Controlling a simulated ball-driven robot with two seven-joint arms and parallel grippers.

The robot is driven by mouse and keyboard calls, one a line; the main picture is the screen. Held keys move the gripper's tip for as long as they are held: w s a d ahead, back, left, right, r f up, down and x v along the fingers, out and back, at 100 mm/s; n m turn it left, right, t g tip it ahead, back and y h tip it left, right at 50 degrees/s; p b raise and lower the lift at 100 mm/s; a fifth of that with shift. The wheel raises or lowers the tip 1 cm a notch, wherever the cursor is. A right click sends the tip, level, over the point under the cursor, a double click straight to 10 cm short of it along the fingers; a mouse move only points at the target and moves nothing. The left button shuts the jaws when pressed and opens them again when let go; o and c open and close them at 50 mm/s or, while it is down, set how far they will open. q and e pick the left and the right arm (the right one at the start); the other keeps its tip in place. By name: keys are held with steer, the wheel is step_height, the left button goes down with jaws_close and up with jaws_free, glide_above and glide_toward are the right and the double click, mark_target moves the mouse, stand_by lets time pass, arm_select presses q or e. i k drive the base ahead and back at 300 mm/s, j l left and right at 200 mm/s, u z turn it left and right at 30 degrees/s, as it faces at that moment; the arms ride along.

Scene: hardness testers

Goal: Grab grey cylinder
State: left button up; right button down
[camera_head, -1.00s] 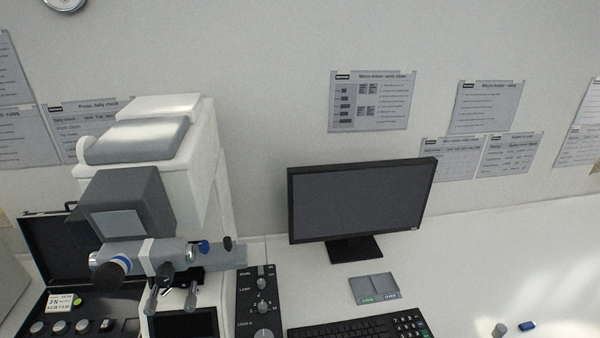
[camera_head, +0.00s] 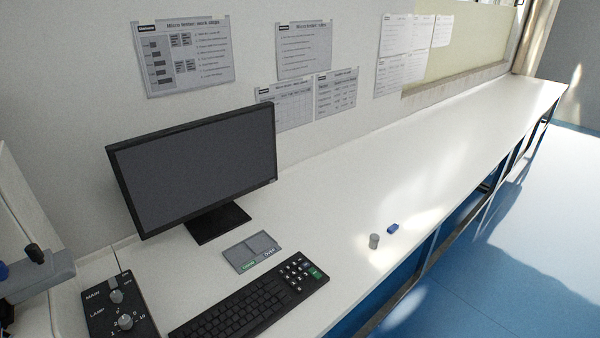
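The grey cylinder (camera_head: 374,241) stands upright on the white bench, close to its front edge, right of the keyboard. A small blue block (camera_head: 392,229) lies just behind and to the right of it, apart from it. Neither of my grippers shows in the head view.
A monitor (camera_head: 195,165) stands at the left, with a black keyboard (camera_head: 245,302) and a grey two-part tray (camera_head: 252,251) before it. A control box (camera_head: 119,305) sits at lower left. The white bench (camera_head: 440,150) is clear toward the far right. Blue floor (camera_head: 520,230) lies beyond its edge.

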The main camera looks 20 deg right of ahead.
mark_target(374, 238)
steer(key=z, duration=1.4)
steer(key=i+l+u, duration=0.1)
steer(key=l, duration=0.2)
steer(key=i+l+u, duration=0.2)
steer(key=i+l, duration=0.15)
steer(key=l, duration=0.3)
steer(key=i+l+u, duration=0.1)
steer(key=l, duration=0.2)
steer(key=i+l+u, duration=0.1)
steer(key=l, duration=0.25)
